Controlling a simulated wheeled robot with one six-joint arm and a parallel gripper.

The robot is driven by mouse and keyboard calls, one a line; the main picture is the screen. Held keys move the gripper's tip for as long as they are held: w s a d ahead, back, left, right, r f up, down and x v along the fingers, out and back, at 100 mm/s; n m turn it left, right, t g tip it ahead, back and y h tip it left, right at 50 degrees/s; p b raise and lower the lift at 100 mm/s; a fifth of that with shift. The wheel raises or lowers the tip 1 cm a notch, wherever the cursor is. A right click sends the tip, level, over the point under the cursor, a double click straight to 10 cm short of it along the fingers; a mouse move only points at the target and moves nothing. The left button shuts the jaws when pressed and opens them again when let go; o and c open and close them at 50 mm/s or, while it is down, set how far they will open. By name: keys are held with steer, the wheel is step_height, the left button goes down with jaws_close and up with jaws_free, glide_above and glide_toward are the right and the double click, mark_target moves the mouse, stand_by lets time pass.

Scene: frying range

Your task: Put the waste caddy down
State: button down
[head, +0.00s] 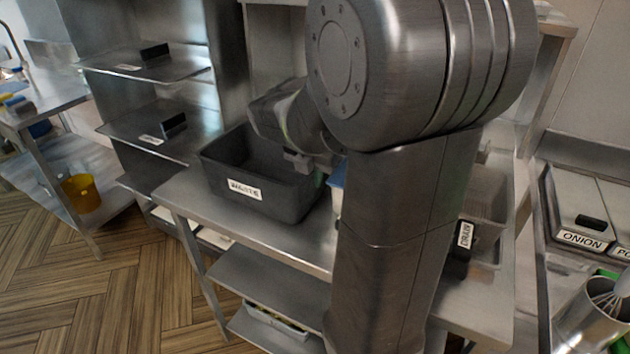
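The waste caddy (280,203) is a dark grey open-topped tub with a white label reading WASTE. It is upright at the left end of a steel table (330,245) and looks to be on or just above its top; a small gap cannot be ruled out. My gripper (308,162) is at the caddy's right rear rim, reaching down from above. The fingers are small and partly hidden by my arm, so I cannot tell whether they close on the rim.
A blue-and-white container (337,182) is just right of the caddy, mostly hidden by my arm. Steel shelves (150,62) rise behind left. A yellow bucket (82,193) sits on a low shelf. An onion container (583,238) is at far right.

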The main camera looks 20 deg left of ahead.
steer(key=shift+f, duration=0.55)
steer(key=c, duration=1.9)
jaws_free()
steer(key=p+v, duration=0.1)
steer(key=v, duration=1.1)
steer(key=shift+r, duration=0.1)
